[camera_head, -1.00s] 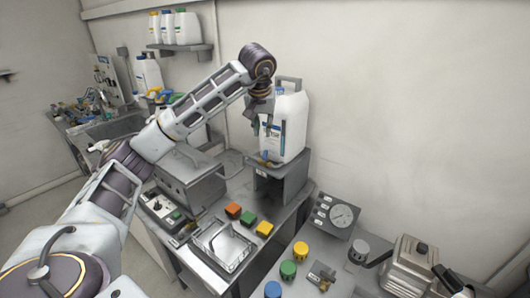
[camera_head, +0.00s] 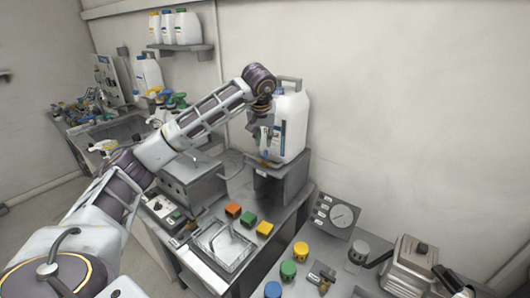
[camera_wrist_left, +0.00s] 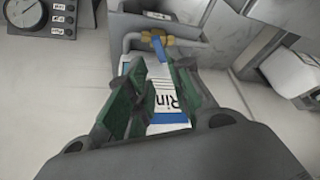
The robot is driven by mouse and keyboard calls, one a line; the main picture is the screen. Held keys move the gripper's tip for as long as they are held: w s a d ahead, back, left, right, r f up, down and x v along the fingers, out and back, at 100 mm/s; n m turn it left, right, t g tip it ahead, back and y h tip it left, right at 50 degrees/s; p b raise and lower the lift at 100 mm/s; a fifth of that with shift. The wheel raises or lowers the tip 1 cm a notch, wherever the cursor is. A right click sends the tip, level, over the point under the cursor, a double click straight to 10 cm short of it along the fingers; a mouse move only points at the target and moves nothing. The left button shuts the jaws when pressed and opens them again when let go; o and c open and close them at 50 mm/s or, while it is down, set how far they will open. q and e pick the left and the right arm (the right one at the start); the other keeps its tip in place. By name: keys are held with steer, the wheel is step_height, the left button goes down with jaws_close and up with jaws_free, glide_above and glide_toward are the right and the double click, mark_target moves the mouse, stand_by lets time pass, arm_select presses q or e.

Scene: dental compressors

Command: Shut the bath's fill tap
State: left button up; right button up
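The fill tap has a brass body (camera_wrist_left: 166,40) and a blue lever (camera_wrist_left: 160,48), clearest in the left wrist view. The lever points from the body toward my fingers. In the head view the brass part (camera_head: 265,162) shows small below the white jug (camera_head: 292,122). My left gripper (camera_head: 262,138) hangs in front of the jug, just above the tap. In the left wrist view its green-padded fingers (camera_wrist_left: 158,72) are apart, with the lever's end near the gap between their tips. I cannot tell whether they touch it. The jug's label shows behind them. My right gripper is out of view.
The jug stands on a grey raised stand (camera_head: 285,180). A grey metal box (camera_head: 190,180) is to its left. A gauge panel (camera_head: 335,215) and metal vessel (camera_head: 408,262) are right.

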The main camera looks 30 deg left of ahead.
mark_target(265, 154)
arm_select(q)
steer(key=shift+x, duration=4.3)
jaws_close()
